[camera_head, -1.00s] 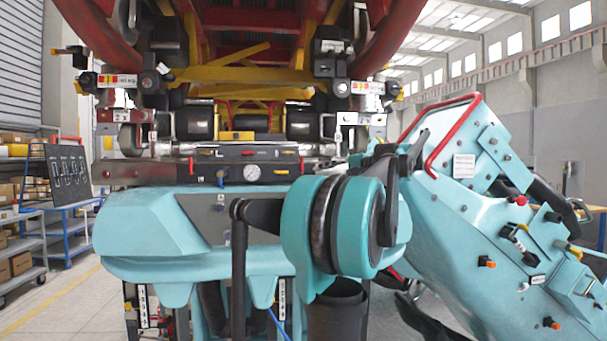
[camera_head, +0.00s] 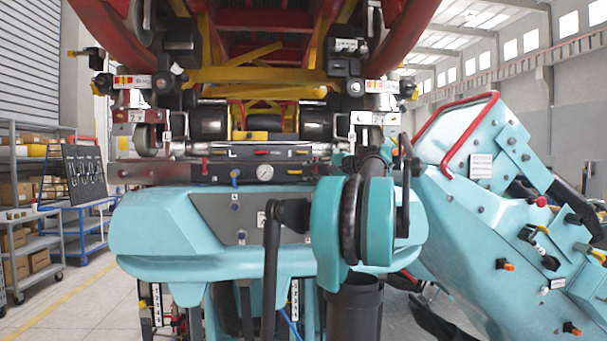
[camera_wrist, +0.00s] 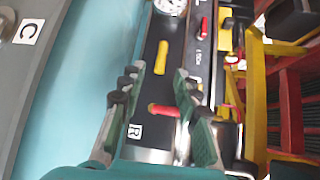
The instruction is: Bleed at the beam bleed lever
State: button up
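The beam (camera_head: 150,172) is a dark panel with small coloured levers and a round gauge (camera_head: 265,172), across the front under the red and yellow train. In the wrist view its panel appears turned on its side, with a yellow lever (camera_wrist: 161,57) and a red lever (camera_wrist: 163,110) beside an "R" label (camera_wrist: 136,131). No label reading bleed is legible. My gripper (camera_wrist: 157,76) is open, its two dark ridged fingers apart. In that view, the red lever appears between the fingers, its right end by the right finger; contact cannot be told. My arm hides the gripper in the head view.
A teal housing (camera_head: 165,230) lies under the beam. A large teal panel with a red handrail (camera_head: 455,130) stands close at right. Shelves with boxes (camera_head: 25,190) and a blue cart (camera_head: 85,230) stand at left, beside open floor. A second row of small levers borders the panel.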

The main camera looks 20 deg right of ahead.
aim_at(300, 173)
jog(key=shift+x, duration=1.7)
grip_shut()
